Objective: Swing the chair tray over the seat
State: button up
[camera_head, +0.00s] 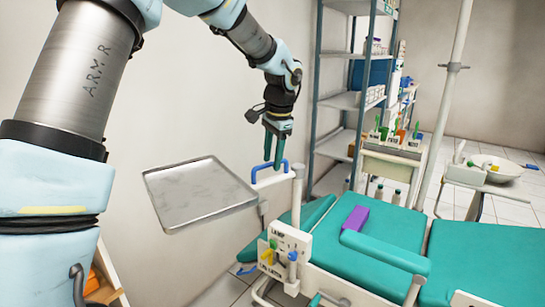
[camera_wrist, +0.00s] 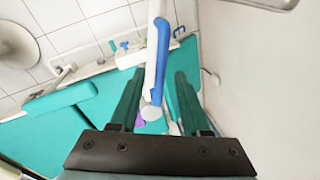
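The chair tray (camera_head: 198,192) is a flat grey metal tray with a raised rim, standing out left of the teal chair seat (camera_head: 385,232). A white arm with a blue handle (camera_head: 270,167) joins it to an upright post (camera_head: 297,195) beside the chair. My gripper (camera_head: 274,162) points down at the blue handle. In the wrist view the green fingers (camera_wrist: 158,78) are apart, with the blue handle (camera_wrist: 162,50) and white arm between them. There is a gap beside each finger, and I cannot tell whether either touches the handle. A tray edge shows at the top right.
A purple block (camera_head: 355,219) lies on the chair. A panel with coloured knobs (camera_head: 288,247) is below the post. Behind stand a shelf rack (camera_head: 346,101), a small cart (camera_head: 389,165) and a pole (camera_head: 448,100). A plain wall is behind the tray.

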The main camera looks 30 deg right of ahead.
grip_shut()
dwell(1.3)
